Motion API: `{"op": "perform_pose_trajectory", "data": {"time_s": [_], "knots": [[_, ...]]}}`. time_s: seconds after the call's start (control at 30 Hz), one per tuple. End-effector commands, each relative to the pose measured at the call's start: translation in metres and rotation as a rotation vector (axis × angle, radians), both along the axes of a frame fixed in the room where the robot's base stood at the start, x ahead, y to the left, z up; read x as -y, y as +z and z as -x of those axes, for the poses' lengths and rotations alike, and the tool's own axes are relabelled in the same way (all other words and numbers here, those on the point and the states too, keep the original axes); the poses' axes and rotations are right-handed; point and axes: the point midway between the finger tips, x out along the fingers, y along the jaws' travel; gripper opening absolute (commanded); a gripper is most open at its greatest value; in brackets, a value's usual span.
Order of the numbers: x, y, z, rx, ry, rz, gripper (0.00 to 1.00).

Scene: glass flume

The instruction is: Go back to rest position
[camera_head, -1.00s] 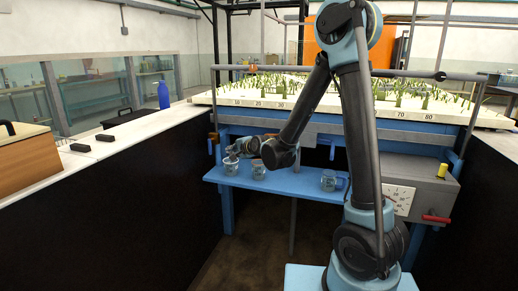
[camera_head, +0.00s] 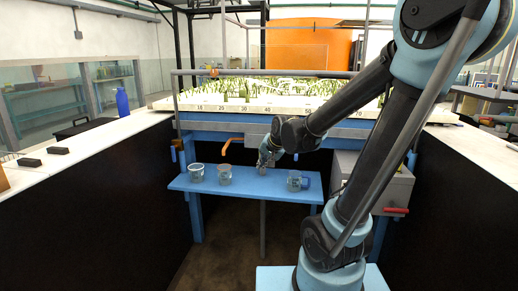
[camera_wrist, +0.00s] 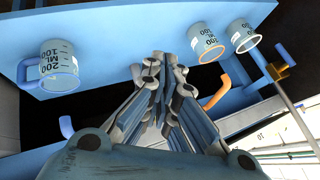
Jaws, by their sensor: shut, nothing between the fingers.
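My gripper (camera_head: 263,168) is shut and empty. In the head view it hangs over the blue shelf (camera_head: 245,193), between the middle beaker (camera_head: 224,176) and the right beaker (camera_head: 295,181). The left beaker (camera_head: 196,173) stands at the shelf's left end. In the wrist view the closed fingers (camera_wrist: 176,62) point toward the shelf, apart from the beakers. A beaker with a blue handle (camera_wrist: 60,68) shows there at left, and two more beakers (camera_wrist: 205,43) at right. My upper arm hides part of the flume's right side.
The flume bed (camera_head: 240,104) with green plants lies above and behind the shelf. An orange handle (camera_head: 232,142) sticks out under it. A grey box with a red handle (camera_head: 395,210) stands at right. White counters (camera_head: 75,155) flank the aisle; a blue bottle (camera_head: 122,102) stands on the left one.

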Motion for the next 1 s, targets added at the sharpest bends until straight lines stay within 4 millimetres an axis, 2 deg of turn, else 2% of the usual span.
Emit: {"op": "perform_pose_trajectory", "data": {"time_s": [0.03,0.2,0.5,0.8,1.0], "knots": [[0.015,-0.002,0.011,-0.012,0.005,0.032,0.00],[0.056,-0.011,0.050,-0.060,0.046,0.137,0.00],[0.117,-0.031,0.124,-0.167,0.128,0.295,0.00],[0.160,-0.057,0.200,-0.290,0.221,0.410,0.00],[0.173,-0.067,0.230,-0.344,0.264,0.445,0.00]]}}
